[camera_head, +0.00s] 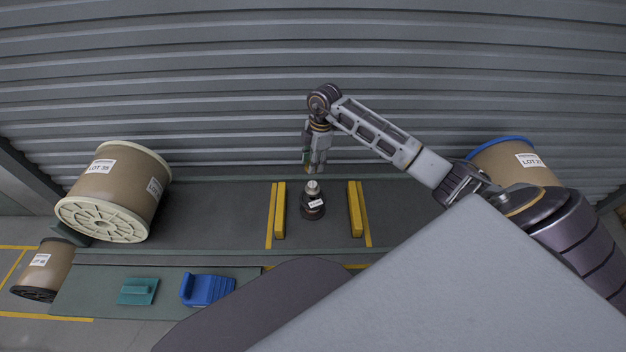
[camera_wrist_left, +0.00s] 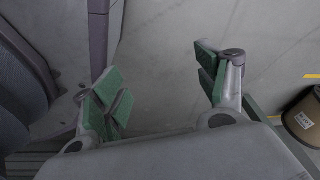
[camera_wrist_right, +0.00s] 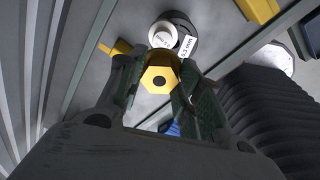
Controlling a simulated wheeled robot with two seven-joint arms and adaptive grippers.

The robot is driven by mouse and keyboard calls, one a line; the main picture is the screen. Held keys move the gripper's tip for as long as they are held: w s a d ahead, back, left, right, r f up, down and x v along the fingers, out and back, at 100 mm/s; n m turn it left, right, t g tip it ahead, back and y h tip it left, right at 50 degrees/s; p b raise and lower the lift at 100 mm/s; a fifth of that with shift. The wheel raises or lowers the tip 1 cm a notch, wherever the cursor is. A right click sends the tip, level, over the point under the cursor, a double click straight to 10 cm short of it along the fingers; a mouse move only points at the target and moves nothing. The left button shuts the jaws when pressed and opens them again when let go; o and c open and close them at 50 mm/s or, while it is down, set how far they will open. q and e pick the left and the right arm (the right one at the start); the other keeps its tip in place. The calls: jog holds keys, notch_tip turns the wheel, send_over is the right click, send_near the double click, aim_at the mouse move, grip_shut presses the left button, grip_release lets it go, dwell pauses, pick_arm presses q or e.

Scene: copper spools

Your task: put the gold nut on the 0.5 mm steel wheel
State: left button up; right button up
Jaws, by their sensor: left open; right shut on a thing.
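My right gripper (camera_head: 316,168) hangs pointing down above a small dark wheel stack. In the right wrist view its fingers are shut on the gold nut (camera_wrist_right: 160,76), a hexagon with a dark hole. The stack (camera_head: 312,207) stands on the bench between two yellow bars, with a silvery top and a white label. In the right wrist view a pale round top (camera_wrist_right: 164,37) shows just past the nut, with labelled darker layers around it. The nut is apart from it; I cannot tell which layer is the 0.5 mm steel wheel. My left gripper (camera_wrist_left: 165,85) is open and empty.
Yellow bars (camera_head: 279,210) and (camera_head: 356,209) flank the stack. A large spool (camera_head: 117,190) lies at the left, a blue-rimmed one (camera_head: 514,163) at the right. A ribbed shutter (camera_head: 200,70) stands behind.

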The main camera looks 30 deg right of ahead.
notch_tip(320, 180, down, 4)
jog(key=shift+r, duration=0.15)
jog(key=shift+f, duration=0.4)
pick_arm(q)
jog(key=shift+w+d+r, duration=0.65)
jog(key=shift+w+r, duration=0.2)
jog(key=shift+w, duration=0.15)
jog(key=shift+s+f, duration=0.1)
jog(key=shift+s, duration=0.1)
